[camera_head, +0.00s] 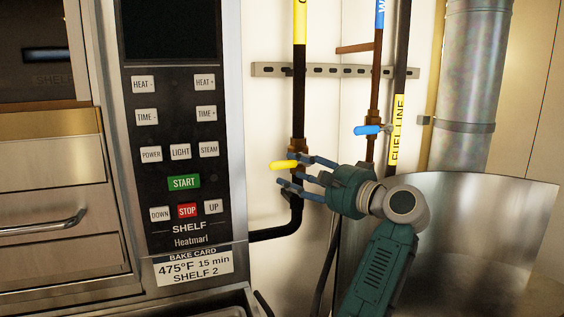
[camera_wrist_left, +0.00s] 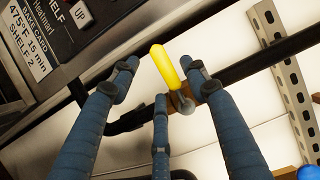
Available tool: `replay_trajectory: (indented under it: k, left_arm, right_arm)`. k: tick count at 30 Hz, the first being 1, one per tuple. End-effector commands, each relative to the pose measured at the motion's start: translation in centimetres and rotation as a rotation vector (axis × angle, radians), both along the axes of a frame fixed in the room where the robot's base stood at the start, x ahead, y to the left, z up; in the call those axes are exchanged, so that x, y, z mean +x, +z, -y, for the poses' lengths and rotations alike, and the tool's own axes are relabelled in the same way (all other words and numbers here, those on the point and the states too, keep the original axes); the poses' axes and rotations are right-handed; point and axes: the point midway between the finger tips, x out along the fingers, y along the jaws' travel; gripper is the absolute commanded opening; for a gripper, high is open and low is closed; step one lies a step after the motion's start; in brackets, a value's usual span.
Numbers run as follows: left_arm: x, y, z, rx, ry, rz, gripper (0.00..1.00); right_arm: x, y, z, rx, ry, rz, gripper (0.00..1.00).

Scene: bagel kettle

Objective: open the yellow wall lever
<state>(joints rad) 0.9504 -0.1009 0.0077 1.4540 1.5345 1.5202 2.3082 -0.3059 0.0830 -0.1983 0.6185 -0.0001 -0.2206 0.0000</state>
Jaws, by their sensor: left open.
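The yellow wall lever (camera_head: 284,165) sticks out to the left from a brass valve on the dark vertical pipe. My left gripper (camera_head: 292,170) is open, with its blue fingers reaching left past the pipe, one above and one below the lever's level. In the left wrist view the lever (camera_wrist_left: 166,66) lies between the tips of the spread fingers (camera_wrist_left: 163,82). Its lower end meets a grey pivot close to the right finger. I cannot tell whether a finger touches it. My right gripper is in neither view.
The oven's control panel (camera_head: 182,160) stands just left of the lever. A blue lever (camera_head: 368,130) on a copper pipe and a fuel line (camera_head: 398,120) are to the right. A slotted rail (camera_head: 335,71) crosses the wall above. A shiny metal vessel (camera_head: 480,220) stands right of my arm.

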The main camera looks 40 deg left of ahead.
Motion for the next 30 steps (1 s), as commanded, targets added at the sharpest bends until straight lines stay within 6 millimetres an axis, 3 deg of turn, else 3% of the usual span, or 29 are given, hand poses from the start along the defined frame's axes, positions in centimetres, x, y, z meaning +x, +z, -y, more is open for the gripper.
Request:
replay_trajectory:
  k: [3,9,20,23,27,30]
  left_arm:
    - [0.1,0.5,-2.4,0.005,0.003,-0.004,0.46]
    - [0.4,0.3,-4.7,0.003,0.002,-0.003,0.46]
    - [0.5,0.0,-5.4,0.002,-0.001,-0.001,0.46]
    - [0.5,0.0,-5.4,0.002,-0.001,-0.002,0.32]
    - [0.5,0.0,-5.4,0.002,-0.001,-0.002,0.04]
    - [0.5,0.0,-5.4,0.002,-0.001,-0.002,0.00]
  right_arm:
    - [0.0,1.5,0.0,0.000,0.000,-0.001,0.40]
    - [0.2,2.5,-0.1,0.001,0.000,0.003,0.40]
    - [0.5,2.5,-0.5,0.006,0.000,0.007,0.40]
    - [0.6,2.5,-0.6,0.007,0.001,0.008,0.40]
    - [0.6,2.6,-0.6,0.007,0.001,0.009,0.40]
    - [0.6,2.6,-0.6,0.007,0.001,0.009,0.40]
